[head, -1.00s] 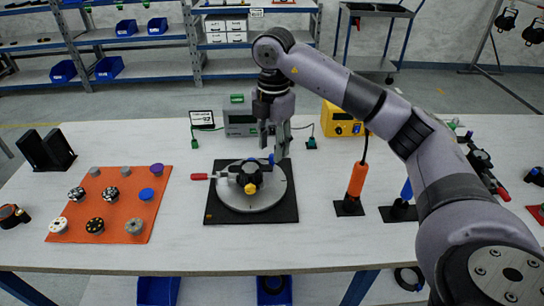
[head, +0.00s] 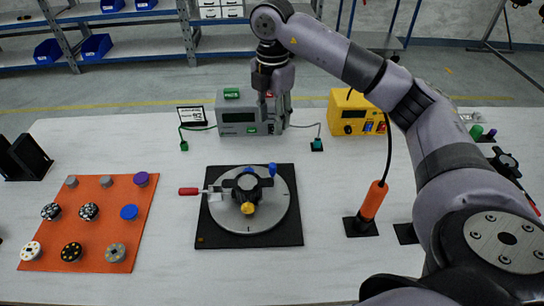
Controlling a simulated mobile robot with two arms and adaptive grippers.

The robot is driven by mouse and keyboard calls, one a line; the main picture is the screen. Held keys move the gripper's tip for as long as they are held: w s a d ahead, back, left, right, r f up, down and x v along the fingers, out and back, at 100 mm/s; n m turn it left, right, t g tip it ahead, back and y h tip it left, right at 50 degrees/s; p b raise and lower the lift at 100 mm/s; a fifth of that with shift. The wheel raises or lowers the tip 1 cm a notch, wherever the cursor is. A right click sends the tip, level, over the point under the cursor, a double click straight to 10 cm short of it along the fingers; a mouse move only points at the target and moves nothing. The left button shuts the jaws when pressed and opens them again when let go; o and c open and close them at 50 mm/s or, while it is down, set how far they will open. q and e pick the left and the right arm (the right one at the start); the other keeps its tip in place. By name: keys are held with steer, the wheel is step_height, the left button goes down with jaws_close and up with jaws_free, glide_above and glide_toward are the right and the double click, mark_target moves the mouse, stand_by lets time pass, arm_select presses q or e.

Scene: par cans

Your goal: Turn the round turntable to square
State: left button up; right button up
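The round turntable (head: 275,210) is a grey disc on a black square base plate (head: 218,236) in the middle of the table. A black fixture (head: 248,186) with blue and yellow knobs sits on the disc. A red-handled lever (head: 189,191) sticks out to the left past the disc's rim. My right gripper (head: 273,118) points down beyond the turntable, in front of the grey instrument box in the picture, apart from the disc. Its fingers blend into the box, so their opening is unclear. My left gripper is out of view.
An orange mat (head: 100,231) with several round parts lies left. The grey instrument box (head: 238,112) and a yellow one (head: 358,117) stand behind. An orange-handled tool (head: 373,202) stands upright right of the turntable. White tabletop is free around the base plate.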

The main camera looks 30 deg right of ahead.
glide_toward(272, 164)
steer(key=shift+s+p, duration=0.3)
steer(key=shift+p, duration=0.05)
step_height(272, 164, down, 9)
steer(key=shift+w+f+p, duration=0.15)
steer(key=shift+f+p, duration=0.05)
steer(key=shift+p, duration=0.3)
steer(key=shift+f, duration=0.5)
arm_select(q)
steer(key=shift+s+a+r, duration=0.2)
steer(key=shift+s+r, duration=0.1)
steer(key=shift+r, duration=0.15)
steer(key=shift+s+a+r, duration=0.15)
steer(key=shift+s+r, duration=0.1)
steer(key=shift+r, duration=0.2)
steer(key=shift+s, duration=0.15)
arm_select(e)
steer(key=shift+c, duration=0.5)
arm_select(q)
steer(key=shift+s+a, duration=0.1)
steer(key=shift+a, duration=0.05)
arm_select(e)
jaws_close()
